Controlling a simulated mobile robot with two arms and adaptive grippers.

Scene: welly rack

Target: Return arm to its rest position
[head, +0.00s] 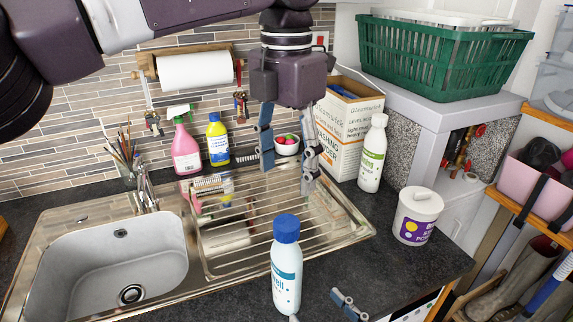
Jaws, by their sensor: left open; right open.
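My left gripper (288,178) hangs fingers down over the ribbed metal drainer (325,215). Its two fingers are spread, with nothing held between them. My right gripper (318,307) shows only in part at the bottom edge, with a finger to the right of the white blue-capped bottle (287,270) and a small tip at its base. It is open; the rest of it is out of the picture, and I cannot tell whether it touches the bottle. The bottle stands upright at the front of the dark worktop.
A sink (120,265) is at the left. Behind the drainer stand a pink spray bottle (186,150), a yellow bottle (217,142) and a washing powder box (345,130). A white bottle (372,155) and a tub (416,215) stand right. A green basket (440,60) sits higher.

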